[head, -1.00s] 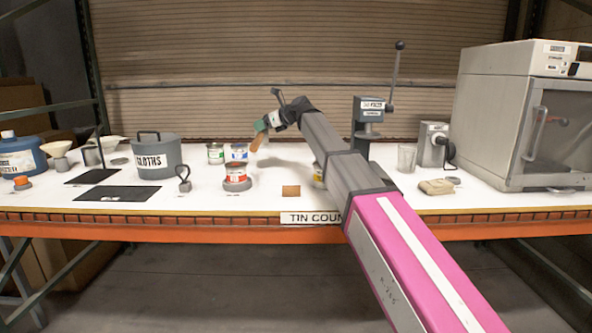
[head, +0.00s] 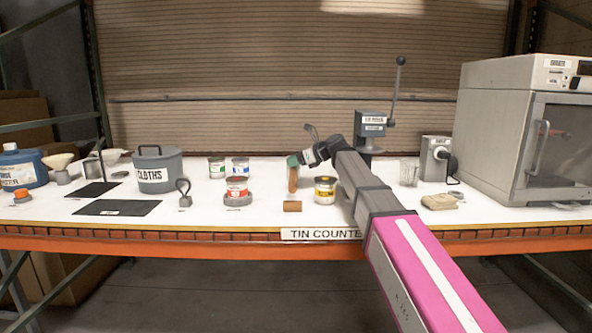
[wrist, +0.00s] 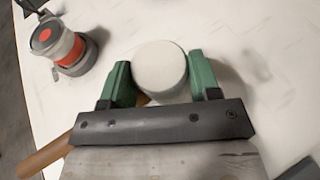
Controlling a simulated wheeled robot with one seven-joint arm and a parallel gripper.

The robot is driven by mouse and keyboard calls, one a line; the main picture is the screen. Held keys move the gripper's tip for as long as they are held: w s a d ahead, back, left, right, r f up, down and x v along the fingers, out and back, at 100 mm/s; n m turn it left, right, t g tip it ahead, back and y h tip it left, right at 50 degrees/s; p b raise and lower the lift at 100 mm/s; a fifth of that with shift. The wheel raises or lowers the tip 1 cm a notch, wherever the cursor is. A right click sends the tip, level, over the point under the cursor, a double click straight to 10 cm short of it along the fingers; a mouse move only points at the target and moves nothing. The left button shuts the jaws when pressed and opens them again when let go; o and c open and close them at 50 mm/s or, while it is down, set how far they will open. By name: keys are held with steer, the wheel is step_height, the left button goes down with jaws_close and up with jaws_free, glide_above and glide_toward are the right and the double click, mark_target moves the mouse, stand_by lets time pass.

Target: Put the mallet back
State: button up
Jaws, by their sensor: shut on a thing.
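My gripper (head: 296,160) is shut on the mallet and holds it above the counter, between the red tin and the yellow tin. In the wrist view the mallet's pale round head (wrist: 160,72) sits between the green fingers. A brown wooden length at lower left (wrist: 42,157) appears to be its handle, partly hidden by my gripper's plate.
The red tin (head: 237,186) stands on a grey base to the left; the yellow tin (head: 325,190) is close on the right. Green (head: 217,168) and blue (head: 240,168) tins stand behind. Black mats (head: 117,208) lie left.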

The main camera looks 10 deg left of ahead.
mark_target(299, 167)
steer(key=shift+f, duration=1.7)
steer(key=o, duration=1)
steer(key=shift+f, duration=0.1)
steer(key=v, duration=1.2)
steer(key=shift+s, duration=0.2)
